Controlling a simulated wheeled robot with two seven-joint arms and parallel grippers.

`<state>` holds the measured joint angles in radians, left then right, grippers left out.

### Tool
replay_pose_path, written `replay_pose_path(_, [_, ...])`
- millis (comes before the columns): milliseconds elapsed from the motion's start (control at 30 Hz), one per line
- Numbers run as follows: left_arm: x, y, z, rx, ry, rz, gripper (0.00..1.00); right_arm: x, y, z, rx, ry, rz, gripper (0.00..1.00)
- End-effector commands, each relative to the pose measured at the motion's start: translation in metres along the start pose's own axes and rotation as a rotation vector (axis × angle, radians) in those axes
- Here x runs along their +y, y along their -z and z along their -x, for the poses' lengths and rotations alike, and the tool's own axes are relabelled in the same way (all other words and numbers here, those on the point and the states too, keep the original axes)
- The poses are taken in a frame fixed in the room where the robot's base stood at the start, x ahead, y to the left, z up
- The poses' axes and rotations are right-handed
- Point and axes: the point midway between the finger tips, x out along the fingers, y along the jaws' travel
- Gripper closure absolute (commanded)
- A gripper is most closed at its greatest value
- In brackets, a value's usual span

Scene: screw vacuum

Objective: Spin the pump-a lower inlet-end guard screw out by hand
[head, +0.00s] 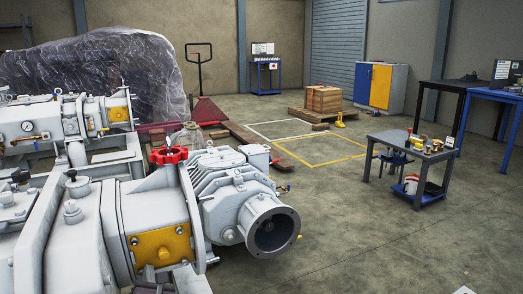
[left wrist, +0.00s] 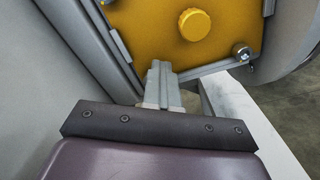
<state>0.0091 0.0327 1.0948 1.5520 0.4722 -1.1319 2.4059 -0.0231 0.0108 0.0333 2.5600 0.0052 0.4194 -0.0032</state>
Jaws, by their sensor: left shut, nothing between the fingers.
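The yellow guard (head: 160,247) is on the side of the nearer grey pump (head: 115,215). The guard also fills the top of the left wrist view (left wrist: 165,22), with a round yellow knob (left wrist: 194,24) on it. A metal screw (left wrist: 242,52) sits at its right corner there. Screw heads also show at its upper corners in the head view. My left gripper (left wrist: 161,72) is shut and empty, its fingertips at the guard's lower edge in the left wrist view. I cannot tell whether they touch it. No screw shows at the fingertips. My right gripper is not in view.
A red handwheel (head: 169,155) and a flanged grey motor housing (head: 245,205) stand close beside the guard. A small cart (head: 412,150) with tools stands at right. A second pump (head: 60,125) is behind at left.

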Motion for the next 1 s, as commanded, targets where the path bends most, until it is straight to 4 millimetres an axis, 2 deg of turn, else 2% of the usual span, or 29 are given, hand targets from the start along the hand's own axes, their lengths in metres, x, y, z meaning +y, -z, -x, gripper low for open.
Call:
replay_pose_path(33, [0.015, -0.011, -0.007, -0.024, -0.043, 0.016, 1.0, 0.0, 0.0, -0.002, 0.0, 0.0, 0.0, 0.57])
replay_pose_path(100, [0.016, -0.011, -0.006, -0.023, -0.043, 0.016, 1.0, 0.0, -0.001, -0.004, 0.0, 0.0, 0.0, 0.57])
replay_pose_path(533, [0.015, -0.003, -0.004, -0.011, -0.026, 0.009, 1.0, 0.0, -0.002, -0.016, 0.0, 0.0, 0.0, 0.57])
replay_pose_path(1000, [0.014, 0.0, -0.003, -0.003, -0.017, 0.006, 1.0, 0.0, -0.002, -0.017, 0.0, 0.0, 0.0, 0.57])
